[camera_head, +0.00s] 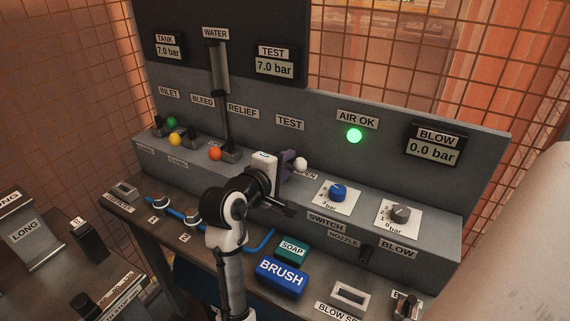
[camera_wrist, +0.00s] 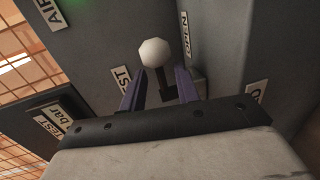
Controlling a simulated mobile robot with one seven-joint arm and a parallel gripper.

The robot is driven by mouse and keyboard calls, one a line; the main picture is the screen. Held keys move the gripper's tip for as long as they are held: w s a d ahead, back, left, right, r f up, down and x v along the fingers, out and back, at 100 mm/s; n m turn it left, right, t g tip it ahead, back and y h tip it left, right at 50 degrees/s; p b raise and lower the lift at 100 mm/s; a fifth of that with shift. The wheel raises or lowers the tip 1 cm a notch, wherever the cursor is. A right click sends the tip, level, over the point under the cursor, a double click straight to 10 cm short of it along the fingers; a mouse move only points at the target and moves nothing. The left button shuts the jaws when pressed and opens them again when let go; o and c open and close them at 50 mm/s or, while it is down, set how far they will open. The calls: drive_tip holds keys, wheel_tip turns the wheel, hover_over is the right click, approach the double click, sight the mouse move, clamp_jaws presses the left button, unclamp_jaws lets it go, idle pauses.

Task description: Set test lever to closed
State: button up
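The test lever shows as a white ball knob (camera_head: 300,164) beside the OPEN label, right of and below the TEST label (camera_head: 289,123). My gripper (camera_head: 290,161) is at the lever, with its purple fingers just left of the knob. In the wrist view the knob (camera_wrist: 154,53) appears between and slightly beyond the tips of my gripper (camera_wrist: 157,76). The fingers are spread apart, with a visible gap beside the knob, so the gripper looks open. The lever's shaft is mostly hidden, and I cannot tell if a finger touches it.
Red (camera_head: 215,154), yellow (camera_head: 175,140) and green (camera_head: 172,122) knobs stand left on the ledge. A blue dial (camera_head: 338,193) and grey dial (camera_head: 401,213) lie right. The SOAP block (camera_head: 292,250) and BRUSH block (camera_head: 281,278) sit in front. The AIR OK lamp (camera_head: 354,135) glows green.

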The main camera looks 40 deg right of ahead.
drive_tip(key=shift+c, duration=0.4)
clamp_jaws()
